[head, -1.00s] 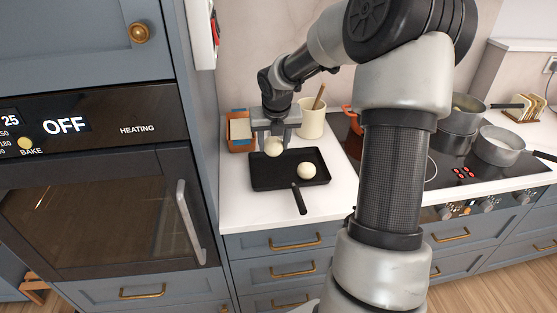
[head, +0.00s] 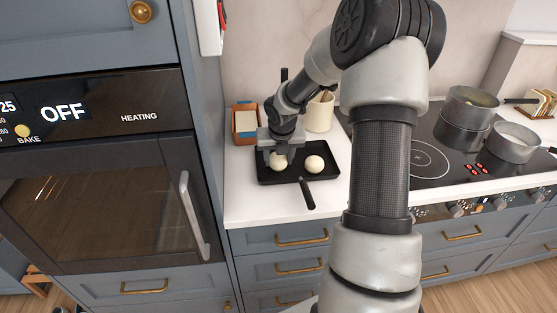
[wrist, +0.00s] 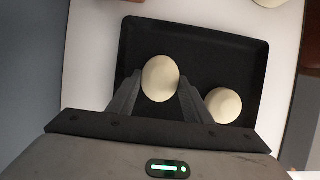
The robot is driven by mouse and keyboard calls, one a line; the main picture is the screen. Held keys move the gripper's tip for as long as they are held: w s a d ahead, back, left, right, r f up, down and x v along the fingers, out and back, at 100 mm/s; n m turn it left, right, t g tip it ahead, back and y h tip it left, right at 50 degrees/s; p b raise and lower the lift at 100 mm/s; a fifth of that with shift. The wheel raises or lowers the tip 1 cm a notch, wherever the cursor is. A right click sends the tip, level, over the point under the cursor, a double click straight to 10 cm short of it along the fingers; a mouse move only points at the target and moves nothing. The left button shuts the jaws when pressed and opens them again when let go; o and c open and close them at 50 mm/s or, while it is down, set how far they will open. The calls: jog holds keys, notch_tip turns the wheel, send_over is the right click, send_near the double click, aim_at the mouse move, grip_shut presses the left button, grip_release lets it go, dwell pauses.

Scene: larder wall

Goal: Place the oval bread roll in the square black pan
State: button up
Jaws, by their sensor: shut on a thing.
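The pale oval bread roll (head: 278,162) is between the fingers of my gripper (head: 275,158), over the left part of the square black pan (head: 290,177). The wrist view shows the roll (wrist: 160,78) between both fingers of my gripper (wrist: 157,88), inside the outline of the pan (wrist: 200,42). My gripper is shut on it. I cannot tell whether the roll touches the pan floor. A second pale, rounder roll (head: 314,164) lies in the right part of the pan, and it also shows in the wrist view (wrist: 223,105).
The pan's handle (head: 307,194) points toward the counter's front edge. Behind the pan stand an orange-brown box (head: 245,139) and a cream utensil crock (head: 319,113). Pots (head: 512,145) stand on the hob to the right. White counter (head: 250,203) is clear in front of the pan.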

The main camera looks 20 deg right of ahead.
jog(key=o, duration=1.1)
jog(key=shift+c, duration=0.2)
jog(key=p+v, duration=0.3)
jog(key=v, duration=0.9)
